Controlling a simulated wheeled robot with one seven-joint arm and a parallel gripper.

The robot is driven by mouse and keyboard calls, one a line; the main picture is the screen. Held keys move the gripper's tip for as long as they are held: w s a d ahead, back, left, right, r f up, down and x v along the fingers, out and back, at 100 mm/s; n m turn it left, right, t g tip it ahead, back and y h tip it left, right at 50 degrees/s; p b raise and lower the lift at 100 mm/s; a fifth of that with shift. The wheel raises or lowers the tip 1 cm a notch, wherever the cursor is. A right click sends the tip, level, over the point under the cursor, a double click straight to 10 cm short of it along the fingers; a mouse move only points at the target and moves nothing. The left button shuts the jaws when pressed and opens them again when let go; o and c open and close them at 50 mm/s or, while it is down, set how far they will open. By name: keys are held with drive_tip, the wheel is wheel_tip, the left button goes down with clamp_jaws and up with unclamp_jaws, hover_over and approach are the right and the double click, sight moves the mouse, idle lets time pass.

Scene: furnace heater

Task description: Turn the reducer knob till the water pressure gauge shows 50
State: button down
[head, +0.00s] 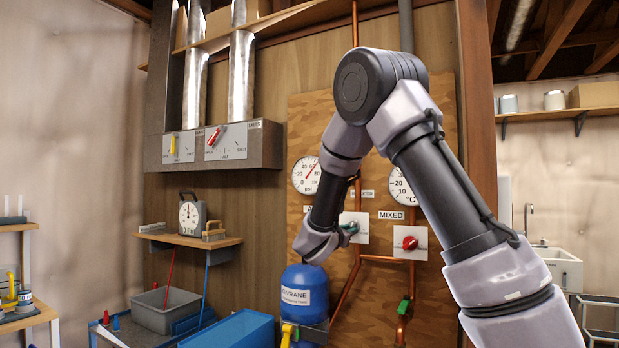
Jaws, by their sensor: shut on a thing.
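The pressure gauge (304,177) is a round white dial on the wooden panel, left of my arm. Its red needle points up and to the right; the arm hides part of its right rim, and I cannot read an exact value.
A second dial marked °C (401,188) and a red knob (409,243) under a MIXED label are to the right. A blue tank (304,296) stands just below my wrist. Copper pipes (343,300) run down the panel. A grey control box (222,147) hangs upper left.

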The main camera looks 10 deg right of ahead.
drive_tip(key=shift+f, duration=0.1)
drive_tip(key=n, duration=0.3)
drive_tip(key=shift+n, duration=0.4)
drive_tip(key=c, duration=1.2)
unclamp_jaws()
drive_tip(key=o, duration=0.5)
drive_tip(key=shift+s, duration=0.1)
drive_tip(key=shift+v, duration=3.45)
drive_tip(key=shift+a, duration=0.1)
